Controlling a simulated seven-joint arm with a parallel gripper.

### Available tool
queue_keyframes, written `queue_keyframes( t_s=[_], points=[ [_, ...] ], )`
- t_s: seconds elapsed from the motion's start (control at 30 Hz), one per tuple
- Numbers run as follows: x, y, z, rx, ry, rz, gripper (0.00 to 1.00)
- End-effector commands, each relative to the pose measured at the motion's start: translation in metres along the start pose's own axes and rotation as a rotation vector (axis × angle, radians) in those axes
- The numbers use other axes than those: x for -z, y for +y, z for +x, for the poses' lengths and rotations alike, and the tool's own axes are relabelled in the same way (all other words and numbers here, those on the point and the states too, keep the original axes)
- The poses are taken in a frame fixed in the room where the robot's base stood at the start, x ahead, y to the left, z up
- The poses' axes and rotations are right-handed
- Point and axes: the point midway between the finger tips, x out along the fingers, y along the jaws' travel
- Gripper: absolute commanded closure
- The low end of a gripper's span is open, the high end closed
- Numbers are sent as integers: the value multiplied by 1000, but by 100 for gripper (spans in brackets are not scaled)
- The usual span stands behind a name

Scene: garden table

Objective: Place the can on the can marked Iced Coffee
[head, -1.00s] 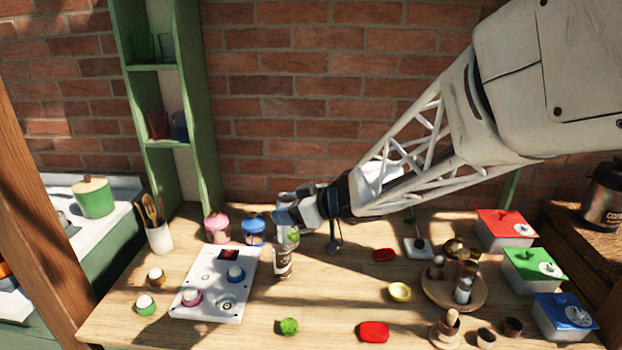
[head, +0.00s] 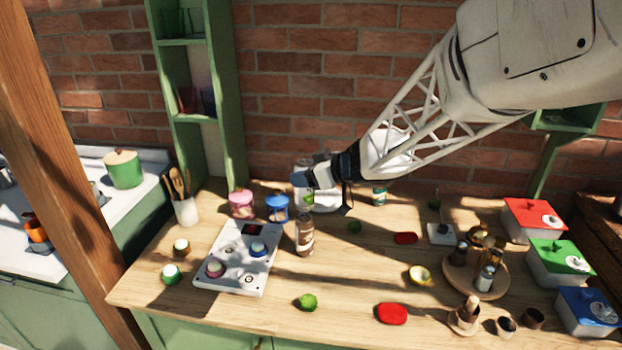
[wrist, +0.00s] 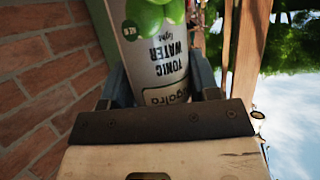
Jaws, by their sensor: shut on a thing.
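My gripper (head: 304,180) is shut on a white can with green fruit and the words "Tonic Water light" (wrist: 160,55). The wrist view shows this can between the two fingers, with its lettering upside down in the picture. In the head view the held can (head: 309,198) shows partly, with my gripper across its middle. A brown can (head: 305,235) stands upright on the table just below it in the picture. Its lettering is too small to read. I cannot tell whether the held can is over the brown can or behind it, or whether they touch.
Left of the brown can lies a white panel (head: 225,278) with coloured knobs. Pink (head: 241,204) and blue (head: 277,207) jars stand behind it. A teal can (head: 379,196) stands to the right. Green and red pieces lie about the table. Lidded boxes (head: 560,258) line the right side.

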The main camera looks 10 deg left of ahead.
Motion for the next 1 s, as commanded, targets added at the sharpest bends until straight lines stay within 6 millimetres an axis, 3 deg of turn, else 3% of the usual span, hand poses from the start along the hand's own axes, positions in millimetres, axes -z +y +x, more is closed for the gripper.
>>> queue_keyframes(
  t_s=[0.13,0.47,0.97,1.0],
  points=[
    [1,6,6,1,0,0,76],
    [-30,6,18,0,-1,1,76],
    [-34,6,20,0,0,0,76],
    [-34,6,20,0,0,0,38]
  ],
)
